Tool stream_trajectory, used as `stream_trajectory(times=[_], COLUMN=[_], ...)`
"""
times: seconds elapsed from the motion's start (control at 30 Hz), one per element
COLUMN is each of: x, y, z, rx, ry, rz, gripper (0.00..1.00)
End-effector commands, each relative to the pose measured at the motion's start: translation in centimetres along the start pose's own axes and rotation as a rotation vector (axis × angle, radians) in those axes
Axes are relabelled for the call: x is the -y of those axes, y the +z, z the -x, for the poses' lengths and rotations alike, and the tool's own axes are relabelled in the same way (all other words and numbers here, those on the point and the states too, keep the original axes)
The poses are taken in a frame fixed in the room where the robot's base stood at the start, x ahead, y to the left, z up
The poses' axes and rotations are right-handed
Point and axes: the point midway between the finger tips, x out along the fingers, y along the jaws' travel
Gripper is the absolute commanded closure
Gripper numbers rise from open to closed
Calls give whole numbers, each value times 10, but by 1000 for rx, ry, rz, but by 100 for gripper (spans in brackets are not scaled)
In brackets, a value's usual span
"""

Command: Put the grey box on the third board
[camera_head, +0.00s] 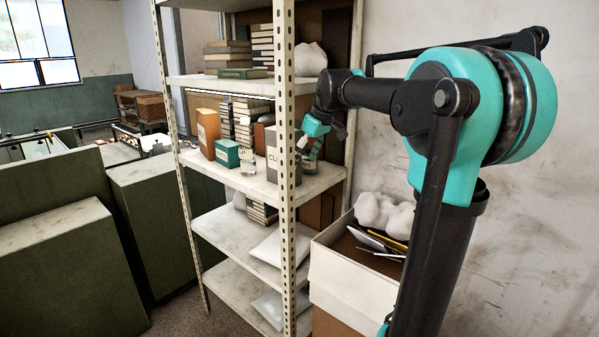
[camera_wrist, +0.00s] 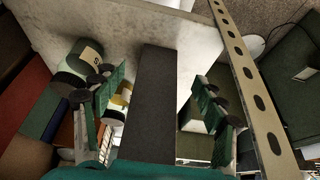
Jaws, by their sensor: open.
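The grey box (camera_head: 284,155) stands upright on the shelf board (camera_head: 322,181) just below the book-laden top board, partly hidden by the pale front post. My gripper (camera_head: 309,146) is at the box's right side in the head view, partly blocked from sight. In the wrist view my gripper (camera_wrist: 155,92) has its green fingers apart, one on each side of the dark grey box (camera_wrist: 157,110). A gap shows on the right of the box; contact on the left cannot be told. Two lower boards (camera_head: 212,226) (camera_head: 222,277) show in the head view.
On the box's board stand an orange box (camera_head: 208,133), a teal box (camera_head: 227,153), a glass jar (camera_head: 248,162) and books. White bags lie on the lower boards. A perforated post (camera_wrist: 243,65) is close on the right in the wrist view. An open carton (camera_head: 345,277) stands right of the shelf.

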Motion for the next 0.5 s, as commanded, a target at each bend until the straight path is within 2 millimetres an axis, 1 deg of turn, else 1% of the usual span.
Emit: stream_trajectory(times=[0.03, 0.1, 0.2, 0.33, 0.5], x=[0, 0, 0, 0, 0], y=[0, 0, 0, 0, 0], z=[10, 22, 34, 42, 44], rx=[0, 0, 0, 0, 0], ry=[1, 1, 0, 0, 0], rz=[-2, -2, -1, 0, 0], gripper=[28, 28, 28, 28, 28])
